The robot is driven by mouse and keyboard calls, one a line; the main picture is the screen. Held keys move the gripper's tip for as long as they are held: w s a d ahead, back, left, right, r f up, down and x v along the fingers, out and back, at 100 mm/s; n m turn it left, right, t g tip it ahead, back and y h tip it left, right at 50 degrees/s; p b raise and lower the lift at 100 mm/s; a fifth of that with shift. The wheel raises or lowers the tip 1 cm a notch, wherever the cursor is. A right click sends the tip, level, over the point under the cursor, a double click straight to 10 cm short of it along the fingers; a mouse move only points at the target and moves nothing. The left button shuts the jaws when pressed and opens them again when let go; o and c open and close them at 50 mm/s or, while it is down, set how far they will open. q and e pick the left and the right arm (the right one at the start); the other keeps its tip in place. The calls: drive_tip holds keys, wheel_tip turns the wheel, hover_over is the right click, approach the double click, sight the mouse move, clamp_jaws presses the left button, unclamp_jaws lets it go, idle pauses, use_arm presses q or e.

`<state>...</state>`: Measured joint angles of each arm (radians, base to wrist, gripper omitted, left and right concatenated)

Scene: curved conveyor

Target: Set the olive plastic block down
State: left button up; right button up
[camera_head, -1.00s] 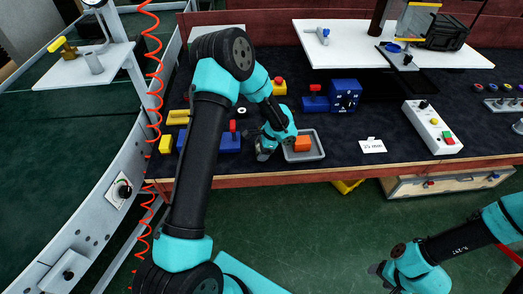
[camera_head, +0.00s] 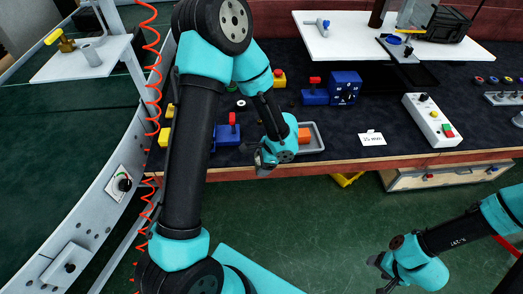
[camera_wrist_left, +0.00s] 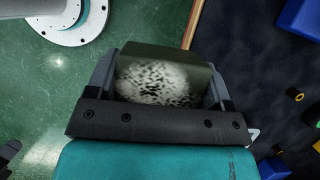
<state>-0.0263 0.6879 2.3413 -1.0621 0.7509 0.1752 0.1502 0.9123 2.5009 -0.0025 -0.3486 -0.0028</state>
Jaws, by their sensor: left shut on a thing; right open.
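The olive plastic block (camera_wrist_left: 170,54) is held between the fingers of my left gripper (camera_wrist_left: 160,84) in the left wrist view. Its top rim looks olive, and the side facing the camera has a white, black-speckled patch. In the head view my left gripper (camera_head: 262,160) is at the bench's front edge, just left of the grey tray; the block cannot be made out there. The wrist view shows green floor and the wooden edge beyond the block. My right gripper (camera_head: 379,273) is open at the lower right, over the floor, away from the bench.
A white label card (camera_head: 372,139) and a white button box (camera_head: 432,121) stand to the right. Blue vises (camera_head: 229,134) sit behind left. Dark mat between tray and card is clear.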

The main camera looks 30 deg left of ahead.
use_arm(q)
drive_tip(key=shift+s+d+r, duration=0.1)
drive_tip(key=shift+s+d, duration=0.25)
drive_tip(key=shift+s, duration=0.2)
drive_tip(key=shift+s+d, duration=0.3)
drive_tip(key=shift+s, duration=0.2)
